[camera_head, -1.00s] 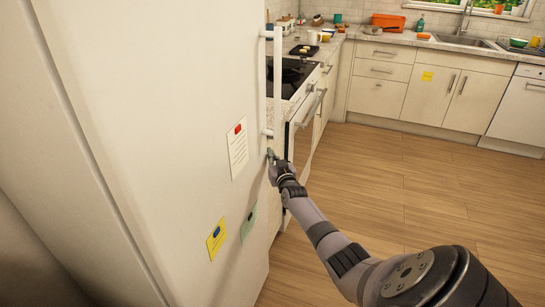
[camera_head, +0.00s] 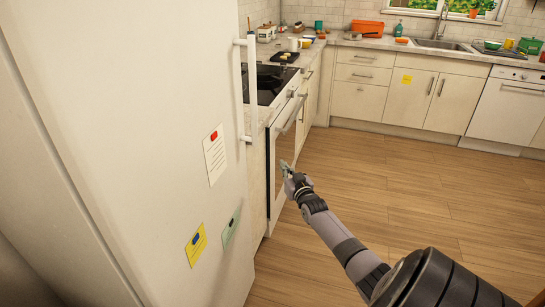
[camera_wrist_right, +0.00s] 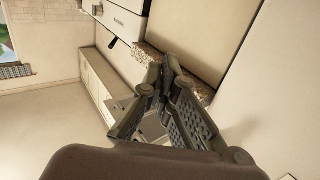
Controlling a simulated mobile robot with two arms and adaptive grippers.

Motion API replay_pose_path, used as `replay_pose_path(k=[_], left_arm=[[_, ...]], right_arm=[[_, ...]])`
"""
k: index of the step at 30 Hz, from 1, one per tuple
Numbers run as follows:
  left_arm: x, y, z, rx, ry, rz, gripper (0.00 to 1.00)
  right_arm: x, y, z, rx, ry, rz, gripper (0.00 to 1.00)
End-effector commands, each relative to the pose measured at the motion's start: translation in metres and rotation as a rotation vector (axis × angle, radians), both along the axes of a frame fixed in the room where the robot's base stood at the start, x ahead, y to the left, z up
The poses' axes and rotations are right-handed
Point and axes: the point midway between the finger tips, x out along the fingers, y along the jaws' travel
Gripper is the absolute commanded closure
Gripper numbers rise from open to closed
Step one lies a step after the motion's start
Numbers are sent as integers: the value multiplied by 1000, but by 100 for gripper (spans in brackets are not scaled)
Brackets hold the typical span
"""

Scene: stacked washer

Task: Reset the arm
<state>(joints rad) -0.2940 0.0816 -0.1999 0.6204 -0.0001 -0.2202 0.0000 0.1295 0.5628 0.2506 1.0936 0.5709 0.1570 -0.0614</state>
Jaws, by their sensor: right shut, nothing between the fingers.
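My right arm comes in from the lower right in the head view. Its right gripper (camera_head: 286,170) is in the air in front of the oven door, to the right of the fridge door's edge. In the right wrist view the gripper's fingers (camera_wrist_right: 167,75) meet at the tips, with nothing between them. The white fridge (camera_head: 120,130) stands at the left, its door flush, with a vertical handle (camera_head: 251,88) apart from the gripper. My left gripper is not in view.
A stove with an oven (camera_head: 287,140) stands beyond the fridge. Counters with white cabinets (camera_head: 410,95) and a sink (camera_head: 440,45) run along the back. A dishwasher (camera_head: 508,108) is at the far right. The wooden floor (camera_head: 420,180) is clear.

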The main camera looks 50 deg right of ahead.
Motion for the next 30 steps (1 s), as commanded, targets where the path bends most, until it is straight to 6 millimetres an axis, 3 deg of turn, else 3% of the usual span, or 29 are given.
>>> replay_pose_path(k=[11,14,17,23,30], left_arm=[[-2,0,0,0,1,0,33],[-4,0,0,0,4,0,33],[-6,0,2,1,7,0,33],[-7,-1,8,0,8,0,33],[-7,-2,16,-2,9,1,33]], right_arm=[[-12,-6,0,0,-1,1,100],[-14,-2,-10,5,19,4,100],[-20,11,-43,20,87,15,100],[-61,69,-165,68,348,73,100],[-151,158,-301,118,685,168,100]])
